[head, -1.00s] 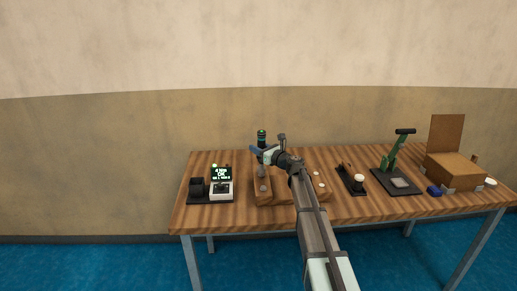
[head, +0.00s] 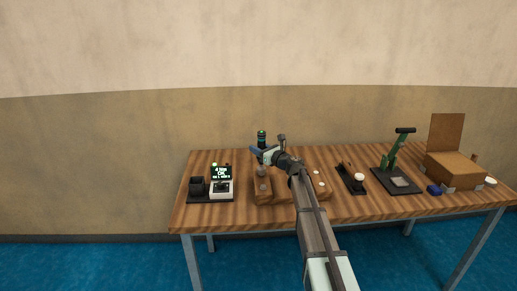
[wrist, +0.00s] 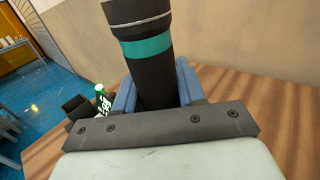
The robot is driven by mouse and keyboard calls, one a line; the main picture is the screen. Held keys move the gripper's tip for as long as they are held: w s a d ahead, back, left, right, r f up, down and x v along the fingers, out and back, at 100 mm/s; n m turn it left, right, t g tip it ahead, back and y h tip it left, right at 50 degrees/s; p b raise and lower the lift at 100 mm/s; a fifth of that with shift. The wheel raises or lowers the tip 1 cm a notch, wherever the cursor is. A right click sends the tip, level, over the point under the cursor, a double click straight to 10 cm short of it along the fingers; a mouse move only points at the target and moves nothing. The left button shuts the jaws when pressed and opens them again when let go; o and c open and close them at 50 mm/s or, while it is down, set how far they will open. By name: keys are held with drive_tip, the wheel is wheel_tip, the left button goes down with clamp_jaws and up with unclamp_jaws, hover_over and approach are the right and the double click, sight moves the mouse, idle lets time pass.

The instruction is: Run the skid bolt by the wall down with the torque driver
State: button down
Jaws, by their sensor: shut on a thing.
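My gripper (head: 259,154) is shut on the torque driver (head: 262,137), a black cylinder with a teal band, held upright. In the wrist view the driver (wrist: 155,75) stands between my blue fingers. Below it in the head view is the wooden skid (head: 264,197), with its lower tip close over the far part of the skid's left beam. The skid bolt by the wall is hidden under the driver, so I cannot tell how far down it sits. A small display (head: 221,172) left of the skid shows green text that seems to read 4 Nm OK.
A black and white device (head: 221,190) and dark block (head: 197,186) stand left of the skid. The wall is behind the table.

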drive_tip(key=shift+f, duration=0.85)
idle(1.1)
drive_tip(key=shift+r, duration=0.4)
idle(1.8)
drive_tip(key=shift+r, duration=2.3)
